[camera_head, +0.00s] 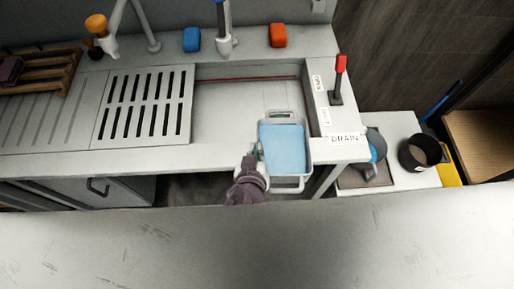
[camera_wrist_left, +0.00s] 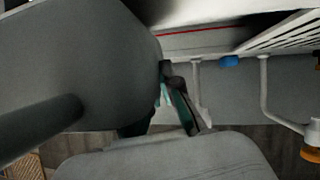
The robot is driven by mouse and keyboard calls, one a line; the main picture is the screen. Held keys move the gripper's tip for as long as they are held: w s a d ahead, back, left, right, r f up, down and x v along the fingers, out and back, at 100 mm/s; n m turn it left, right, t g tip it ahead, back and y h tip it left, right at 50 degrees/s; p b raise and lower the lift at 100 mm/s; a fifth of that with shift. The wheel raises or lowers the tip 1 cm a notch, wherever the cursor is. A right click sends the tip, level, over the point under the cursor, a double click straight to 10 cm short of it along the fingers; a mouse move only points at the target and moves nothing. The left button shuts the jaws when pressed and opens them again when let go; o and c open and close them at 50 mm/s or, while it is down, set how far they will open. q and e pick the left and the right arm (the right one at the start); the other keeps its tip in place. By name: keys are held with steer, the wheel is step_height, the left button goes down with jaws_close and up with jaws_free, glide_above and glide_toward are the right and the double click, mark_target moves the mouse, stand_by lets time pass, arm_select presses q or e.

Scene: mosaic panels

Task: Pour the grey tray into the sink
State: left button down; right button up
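The grey tray (camera_head: 288,184), with end handles and a flat blue surface inside that looks like liquid, appears about level over the front right edge of the sink (camera_head: 225,108). My left gripper (camera_head: 257,156) is at the tray's left rim and appears closed on it. In the left wrist view, the fingers (camera_wrist_left: 178,98) sit against a large grey surface, and their tips are partly hidden. My right gripper is in neither view.
A slotted drainboard (camera_head: 143,105) lies left of the sink. A faucet (camera_head: 224,38), a blue block (camera_head: 191,39) and an orange block (camera_head: 278,35) stand behind. A red-topped lever (camera_head: 338,80) and DRAIN label (camera_head: 345,139) are at right, beyond them a dark pot (camera_head: 421,152).

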arm_select(q)
steer(key=shift+w+r, duration=0.1)
steer(key=shift+r, duration=0.15)
steer(key=shift+w+r+p, duration=0.1)
steer(key=shift+w+p, duration=0.05)
steer(key=shift+p, duration=0.45)
steer(key=shift+w+a+n+g+p, duration=0.45)
steer(key=shift+w+g+p, duration=0.5)
steer(key=shift+p, duration=0.9)
steer(key=shift+w+a+r+n+g+h+p, duration=0.15)
steer(key=shift+w+a+g+h+p, duration=0.15)
steer(key=shift+w+g+p, duration=0.25)
steer(key=shift+w+a+r+n+g+h+p, duration=0.15)
steer(key=shift+w+a+g+p, duration=0.25)
steer(key=shift+w, duration=0.2)
steer(key=shift+w+a+r+n+g+h+p, duration=0.15)
steer(key=shift+w+a+g+h+p, duration=0.1)
steer(key=shift+w+g+p, duration=0.3)
steer(key=w+a+r+n+g+h, duration=0.2)
steer(key=w+r+g+h, duration=0.1)
steer(key=w+g, duration=0.2)
steer(key=shift+w+a+r+g, duration=0.25)
steer(key=shift+a+g, duration=0.05)
steer(key=shift+g, duration=0.35)
stand_by(0.6)
stand_by(1.3)
